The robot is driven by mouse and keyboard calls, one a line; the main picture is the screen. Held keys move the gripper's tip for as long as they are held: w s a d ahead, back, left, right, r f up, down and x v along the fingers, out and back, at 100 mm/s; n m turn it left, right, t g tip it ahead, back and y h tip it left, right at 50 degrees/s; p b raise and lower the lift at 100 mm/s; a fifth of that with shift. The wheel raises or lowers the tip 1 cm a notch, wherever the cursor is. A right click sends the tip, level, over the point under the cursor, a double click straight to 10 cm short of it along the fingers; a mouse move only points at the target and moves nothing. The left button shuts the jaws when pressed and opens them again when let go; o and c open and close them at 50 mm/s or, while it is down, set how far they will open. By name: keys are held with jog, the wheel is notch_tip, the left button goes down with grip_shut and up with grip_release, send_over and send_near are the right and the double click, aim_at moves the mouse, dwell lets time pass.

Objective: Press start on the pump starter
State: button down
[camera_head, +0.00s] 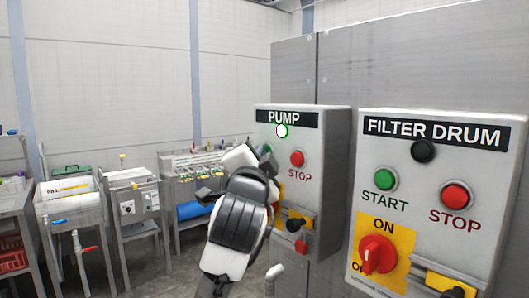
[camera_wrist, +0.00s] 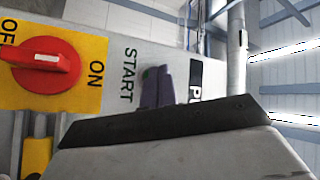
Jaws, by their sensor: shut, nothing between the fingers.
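The pump starter (camera_head: 310,130) is a grey box with a black PUMP label (camera_head: 284,117). Its indicator lamp (camera_head: 282,131) glows white with a green rim. Its red stop button (camera_head: 297,158) is in clear view. My gripper (camera_head: 265,150) is shut and empty, over the left of this box. In the wrist view the dark fingers (camera_wrist: 158,88) lie just beyond the START lettering (camera_wrist: 129,75). The red rotary switch (camera_wrist: 42,60) sits on a yellow plate.
The filter drum starter (camera_head: 400,200) stands close on the right, with green START, red STOP and a dark lamp. A yellow padlock hasp (camera_head: 295,219) juts out below the pump's stop button. Wash sinks (camera_head: 70,208) and a steel bench stand at the left.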

dwell(0.4)
jog(key=shift+s+a, duration=0.5)
jog(key=shift+a, duration=0.15)
jog(key=shift+s+a, duration=0.7)
jog(key=shift+a, duration=0.35)
jog(key=shift+s+a, duration=0.7)
jog(key=shift+a, duration=0.35)
